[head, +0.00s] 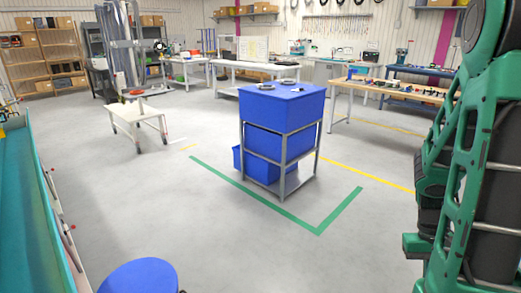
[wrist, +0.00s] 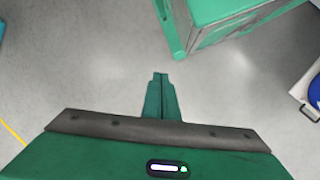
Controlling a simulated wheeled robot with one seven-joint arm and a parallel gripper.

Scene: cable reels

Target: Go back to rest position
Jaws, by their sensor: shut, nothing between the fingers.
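My gripper (wrist: 160,78) shows in the wrist view, its two green fingers pressed together with nothing between them. It points down over bare grey floor. My green arm (head: 470,150) stands folded along the right edge of the head view; the gripper itself cannot be made out there. Cable reels (head: 286,81) appear as small grey rings on top of the blue stand (head: 290,108) in the middle of the head view, well away from my arm.
Green tape (head: 270,212) marks the floor around the blue stand. A white cart (head: 138,115) stands left of it, a wooden workbench (head: 385,88) behind right. A blue round stool (head: 138,276) is at the near left. Grey floor (head: 110,200) between is clear.

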